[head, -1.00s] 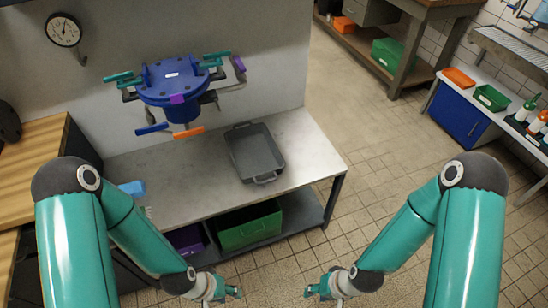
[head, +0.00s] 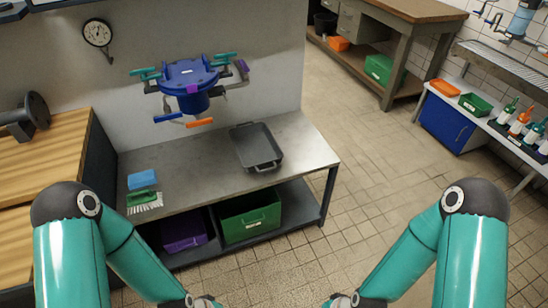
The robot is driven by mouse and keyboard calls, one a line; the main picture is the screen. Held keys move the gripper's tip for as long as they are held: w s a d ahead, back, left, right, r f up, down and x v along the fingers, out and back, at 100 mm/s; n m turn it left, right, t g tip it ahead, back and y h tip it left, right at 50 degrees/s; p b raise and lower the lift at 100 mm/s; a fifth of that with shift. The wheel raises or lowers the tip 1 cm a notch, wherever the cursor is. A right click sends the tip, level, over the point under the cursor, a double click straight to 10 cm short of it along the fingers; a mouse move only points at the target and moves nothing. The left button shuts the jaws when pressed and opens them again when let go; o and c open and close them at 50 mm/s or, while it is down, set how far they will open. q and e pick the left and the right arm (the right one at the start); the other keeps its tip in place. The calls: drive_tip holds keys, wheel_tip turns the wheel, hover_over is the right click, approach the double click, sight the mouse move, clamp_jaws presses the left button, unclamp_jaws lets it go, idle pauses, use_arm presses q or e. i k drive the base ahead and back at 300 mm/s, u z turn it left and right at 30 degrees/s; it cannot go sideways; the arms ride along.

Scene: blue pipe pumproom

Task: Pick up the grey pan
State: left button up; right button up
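The grey pan (head: 256,147) is a rectangular, open-topped pan with a handle at each short end. It sits upright on the right part of the metal bench (head: 205,184) in the head view and looks empty. My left gripper (head: 208,301) is at the bottom edge of the picture, below and left of the pan, with its fingers mostly cut off. My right gripper (head: 336,301) is at the bottom edge, below and right of the pan, also mostly cut off. Both are well apart from the pan.
A blue pipe flange (head: 187,78) with coloured handles juts from the wall above the bench. A blue sponge (head: 142,179) and a green brush (head: 143,198) lie at the bench's left. Green (head: 250,219) and purple (head: 183,231) crates stand on the lower shelf. The tiled floor at right is clear.

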sight(258, 150)
drive_tip(key=z, duration=0.15)
drive_tip(key=k, duration=0.15)
drive_tip(key=u, duration=0.35)
drive_tip(key=i, duration=0.8)
drive_tip(key=z, duration=0.2)
drive_tip(key=k, duration=0.9)
drive_tip(key=u, duration=0.15)
drive_tip(key=i, duration=1.4)
drive_tip(key=z, duration=0.05)
